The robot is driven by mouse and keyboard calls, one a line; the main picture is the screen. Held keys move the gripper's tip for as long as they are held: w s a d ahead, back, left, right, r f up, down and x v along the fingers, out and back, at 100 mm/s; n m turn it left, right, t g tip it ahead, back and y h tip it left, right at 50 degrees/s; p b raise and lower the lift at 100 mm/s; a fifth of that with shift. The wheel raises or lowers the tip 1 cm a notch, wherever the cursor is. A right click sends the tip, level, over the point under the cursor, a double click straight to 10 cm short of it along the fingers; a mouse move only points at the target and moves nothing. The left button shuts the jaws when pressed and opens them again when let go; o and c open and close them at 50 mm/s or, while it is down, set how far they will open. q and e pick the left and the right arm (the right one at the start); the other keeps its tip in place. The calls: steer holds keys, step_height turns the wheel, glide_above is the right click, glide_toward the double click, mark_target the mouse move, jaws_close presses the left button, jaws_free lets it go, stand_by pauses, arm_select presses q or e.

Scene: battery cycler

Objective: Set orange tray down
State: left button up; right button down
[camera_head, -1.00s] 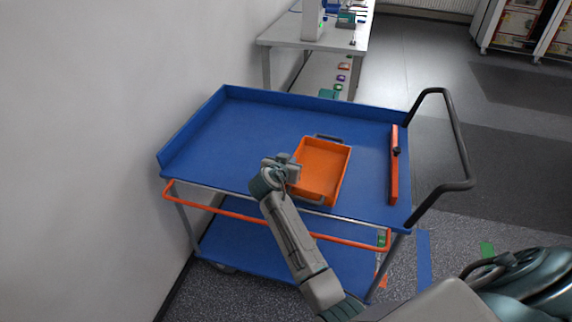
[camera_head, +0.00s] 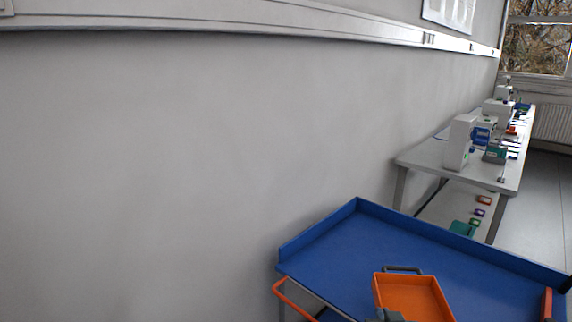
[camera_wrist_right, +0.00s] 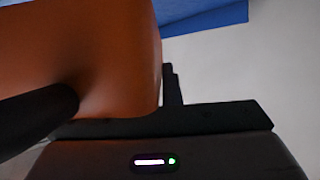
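The orange tray (camera_head: 425,297) sits on the blue top of the cart (camera_head: 345,245), at the bottom of the head view, which cuts off its near end. A grey handle (camera_head: 402,269) shows at its far end. Only a small part of my right gripper (camera_head: 388,314) shows, at the tray's left wall. In the right wrist view the tray's orange side (camera_wrist_right: 110,50) fills the upper left, very close, with dark gripper parts beside it. Whether the fingers press on the wall is unclear. My left gripper is out of view.
The cart has raised blue edges and an orange rail (camera_head: 292,297). An orange bar (camera_head: 546,303) lies at its right side. A grey wall stands on the left. A white table (camera_head: 430,163) with devices is behind the cart. The blue top left of the tray is clear.

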steer(key=s+a+r, duration=0.1)
steer(key=s+r+n+y, duration=0.1)
steer(key=shift+s+a+r+y, duration=0.15)
steer(key=shift+a+r+y, duration=0.15)
steer(key=shift+a, duration=0.05)
steer(key=shift+r, duration=0.1)
